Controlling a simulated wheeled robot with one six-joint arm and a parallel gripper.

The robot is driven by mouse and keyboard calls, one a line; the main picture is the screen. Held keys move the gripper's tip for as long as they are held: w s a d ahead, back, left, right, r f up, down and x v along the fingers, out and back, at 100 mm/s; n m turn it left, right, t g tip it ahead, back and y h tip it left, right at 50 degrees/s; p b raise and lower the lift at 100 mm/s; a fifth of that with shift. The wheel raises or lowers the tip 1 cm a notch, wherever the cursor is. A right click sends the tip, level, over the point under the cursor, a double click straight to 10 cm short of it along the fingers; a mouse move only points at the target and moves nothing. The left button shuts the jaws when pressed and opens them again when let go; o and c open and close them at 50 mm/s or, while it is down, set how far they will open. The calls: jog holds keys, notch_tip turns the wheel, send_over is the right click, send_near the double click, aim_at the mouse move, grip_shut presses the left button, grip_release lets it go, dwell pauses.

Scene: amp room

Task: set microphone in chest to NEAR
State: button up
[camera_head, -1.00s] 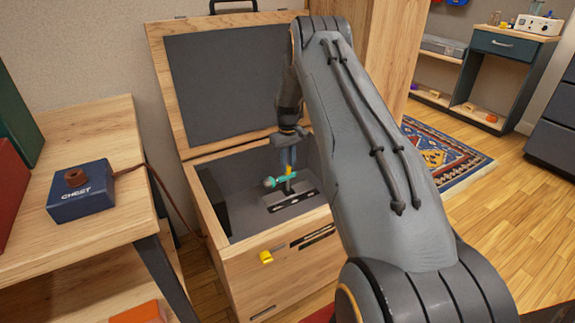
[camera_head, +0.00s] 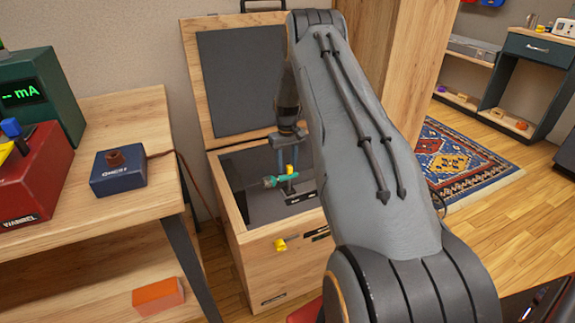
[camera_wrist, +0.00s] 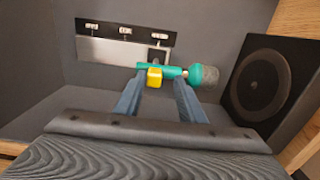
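The microphone (camera_head: 283,181) has a teal body and a grey head. It lies sideways inside the open wooden chest (camera_head: 277,262). A yellow grip (camera_wrist: 154,77) sits on the teal body. In the wrist view the microphone's head (camera_wrist: 205,77) points right, toward a round dark speaker. A mount plate (camera_wrist: 108,50) with several small white labels is behind it; the labels are too small to read. My gripper (camera_wrist: 159,82) is open, its two fingers apart at the teal body with the yellow grip between them. I cannot tell whether the fingers touch the microphone.
The raised chest lid (camera_head: 243,78) stands behind my arm. A yellow knob (camera_head: 281,244) is on the chest front. Left of the chest, a wooden desk (camera_head: 110,205) holds a blue CHEST box (camera_head: 117,172) and a red box (camera_head: 32,180). The speaker (camera_wrist: 262,85) limits room at the right inside.

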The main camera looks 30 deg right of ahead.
jog(key=shift+s+d, duration=0.1)
jog(key=shift+d, duration=0.15)
jog(key=shift+r, duration=0.1)
notch_tip(320, 180, up, 8)
jog(key=shift+f+p, duration=0.2)
jog(key=shift+p, duration=0.3)
jog(key=shift+a, duration=0.1)
